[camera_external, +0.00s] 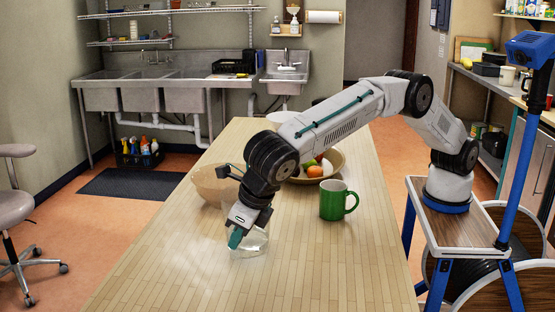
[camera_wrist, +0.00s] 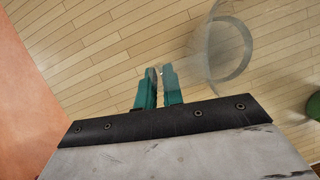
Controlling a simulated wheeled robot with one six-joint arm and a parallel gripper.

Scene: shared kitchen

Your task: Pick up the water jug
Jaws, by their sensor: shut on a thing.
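The water jug is clear glass and stands on the wooden table, in front of the bowls; it shows faintly in the external view (camera_external: 256,242). In the wrist view its round rim and wall (camera_wrist: 246,58) lie to the right of the fingers. My gripper (camera_external: 236,240) reaches down at the jug's left side. In the wrist view its teal fingers (camera_wrist: 160,72) are close together, shut on a thin part of the jug, which is hard to see through the clear glass. The jug looks upright.
A green mug (camera_external: 332,203) stands right of the jug. Behind are a wooden bowl (camera_external: 208,186) and a brown bowl (camera_external: 334,161) holding fruit. The table (camera_external: 170,262) is clear at the front and left. A stool (camera_external: 14,205) stands left of the table.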

